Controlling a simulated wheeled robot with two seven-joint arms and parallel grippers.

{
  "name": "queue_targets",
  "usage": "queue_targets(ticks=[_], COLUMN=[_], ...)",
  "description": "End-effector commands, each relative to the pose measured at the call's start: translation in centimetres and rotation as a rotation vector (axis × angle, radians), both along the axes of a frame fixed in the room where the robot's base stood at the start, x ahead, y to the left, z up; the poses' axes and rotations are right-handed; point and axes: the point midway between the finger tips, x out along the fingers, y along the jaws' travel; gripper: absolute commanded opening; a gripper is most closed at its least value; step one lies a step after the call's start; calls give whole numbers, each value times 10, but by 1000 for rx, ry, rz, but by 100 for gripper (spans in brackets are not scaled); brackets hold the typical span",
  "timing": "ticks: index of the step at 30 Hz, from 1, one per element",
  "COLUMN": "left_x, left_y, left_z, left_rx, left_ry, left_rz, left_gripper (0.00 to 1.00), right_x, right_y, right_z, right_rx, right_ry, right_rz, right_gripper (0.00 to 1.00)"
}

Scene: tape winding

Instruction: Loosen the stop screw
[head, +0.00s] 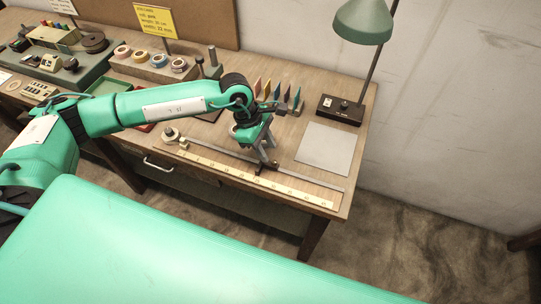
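A metal rail (312,180) runs along the front of the workbench, with a pale number scale (230,176) in front of it. A small dark stop (262,170) sits on the rail right of its middle. My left gripper (268,157) points down at the stop, touching it or just above it. The stop screw is too small and too hidden by the gripper to make out. I cannot tell whether the fingers are open or shut. My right gripper is not in view.
Coloured upright pieces (280,93) stand behind the gripper. Tape rolls (140,55) sit on a stand at the back, near a yellow card (154,18).

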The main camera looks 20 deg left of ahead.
Motion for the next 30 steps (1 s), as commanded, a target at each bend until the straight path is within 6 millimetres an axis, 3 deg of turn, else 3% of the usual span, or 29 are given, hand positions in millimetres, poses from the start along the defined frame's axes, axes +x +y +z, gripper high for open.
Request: queue_targets(ticks=[6,13,18,30], left_x=[2,3,2,2], left_y=[21,34,37,37], left_z=[45,80,89,90], left_rx=[1,1,1,0], left_ry=[-5,-3,1,0], left_rz=[2,1,0,0], left_gripper=[37,37,37,37], right_x=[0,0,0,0], right_y=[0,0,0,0], right_z=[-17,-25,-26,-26], right_rx=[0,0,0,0], right_ry=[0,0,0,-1], right_rz=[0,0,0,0], right_gripper=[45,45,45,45])
